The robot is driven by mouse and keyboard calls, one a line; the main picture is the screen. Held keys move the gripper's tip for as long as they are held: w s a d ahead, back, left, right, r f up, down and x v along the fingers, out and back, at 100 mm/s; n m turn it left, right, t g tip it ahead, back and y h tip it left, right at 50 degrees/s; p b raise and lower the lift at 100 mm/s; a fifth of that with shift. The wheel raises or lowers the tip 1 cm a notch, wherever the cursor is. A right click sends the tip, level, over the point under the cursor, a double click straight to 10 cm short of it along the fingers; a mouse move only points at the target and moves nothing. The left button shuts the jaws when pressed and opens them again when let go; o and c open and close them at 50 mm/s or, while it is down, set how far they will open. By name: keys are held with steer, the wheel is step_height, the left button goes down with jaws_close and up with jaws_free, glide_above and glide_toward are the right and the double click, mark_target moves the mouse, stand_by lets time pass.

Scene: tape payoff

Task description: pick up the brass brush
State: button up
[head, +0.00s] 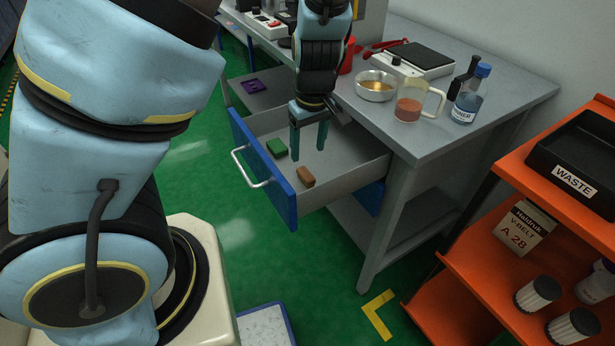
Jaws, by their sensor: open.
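I cannot clearly make out a brass brush. The open drawer (345,174) with a blue front holds a small brown block-like item (306,177) and a green one (277,148). The picture is too small to tell whether the brown item is a brush. My gripper (309,155) points down over the drawer, open, with its two teal fingers apart and nothing visible between them. The brown item lies nearer the drawer's front right than the fingers, and the green one lies to their left. My gripper and wrist hide part of the drawer's back.
The grey bench (482,98) holds a metal bowl (376,86), a beaker (409,105), a blue-capped bottle (471,94) and a scale (412,57) near the drawer. An orange shelf (513,174) stands right.

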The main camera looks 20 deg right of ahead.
mark_target(306, 174)
steer(key=f, duration=0.3)
steer(key=f+b, duration=0.1)
steer(key=f, duration=0.1)
steer(key=w+f, duration=0.1)
steer(key=f, duration=0.2)
steer(key=shift+f+b, duration=0.35)
steer(key=shift+c, duration=0.2)
jaws_close()
